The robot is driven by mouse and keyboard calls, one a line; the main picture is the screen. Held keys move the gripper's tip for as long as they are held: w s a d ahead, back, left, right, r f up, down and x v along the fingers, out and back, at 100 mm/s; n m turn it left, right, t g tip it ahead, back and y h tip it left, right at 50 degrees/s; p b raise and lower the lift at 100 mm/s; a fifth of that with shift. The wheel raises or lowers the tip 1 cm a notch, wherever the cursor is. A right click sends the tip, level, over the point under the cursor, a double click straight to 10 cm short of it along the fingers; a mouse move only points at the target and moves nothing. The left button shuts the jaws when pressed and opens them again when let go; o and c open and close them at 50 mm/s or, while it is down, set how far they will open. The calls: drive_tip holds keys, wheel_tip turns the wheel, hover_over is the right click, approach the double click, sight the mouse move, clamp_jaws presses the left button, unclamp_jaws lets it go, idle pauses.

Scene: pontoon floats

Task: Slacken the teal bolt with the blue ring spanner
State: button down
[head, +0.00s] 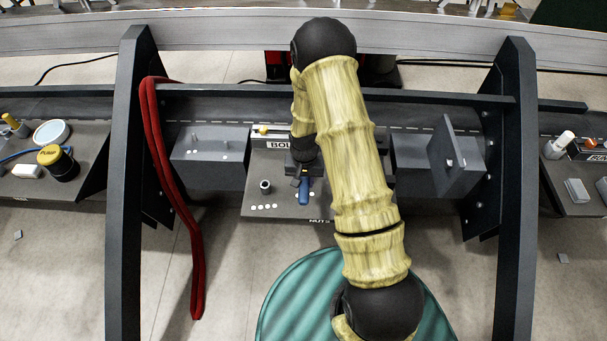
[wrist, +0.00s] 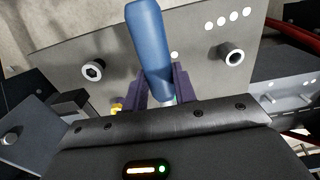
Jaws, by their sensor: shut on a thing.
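A blue spanner (head: 304,193) stands out from my gripper (head: 302,171) over the grey board. In the wrist view the blue spanner (wrist: 150,45) rises between the two dark fingers of my gripper (wrist: 163,84), which are shut on it. Only a thick, rounded blue length shows; I cannot make out its ring. I cannot pick out a teal bolt in either view. My forearm and wrist hide part of the board in the head view.
The grey board (head: 283,169) carries a hollow post (head: 265,186) and several white dots. The wrist view shows another round fitting (wrist: 92,70). Grey blocks flank the board, the right one with an upright plate (head: 446,157). A red hose (head: 183,215) hangs from the left dark frame.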

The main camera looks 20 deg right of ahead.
drive_tip(key=shift+s+a, duration=0.15)
drive_tip(key=shift+s, duration=0.4)
drive_tip(key=shift+w+f+b, duration=0.1)
drive_tip(key=shift+f+b, duration=1.1)
drive_tip(key=shift+f, duration=0.3)
drive_tip(key=shift+w+f+b, duration=0.1)
drive_tip(key=shift+f+b, duration=0.45)
drive_tip(key=shift+f, duration=0.2)
drive_tip(key=shift+w+f, duration=0.1)
drive_tip(key=shift+w, duration=0.05)
drive_tip(key=shift+s, duration=0.2)
drive_tip(key=shift+f, duration=0.1)
drive_tip(key=shift+f, duration=0.25)
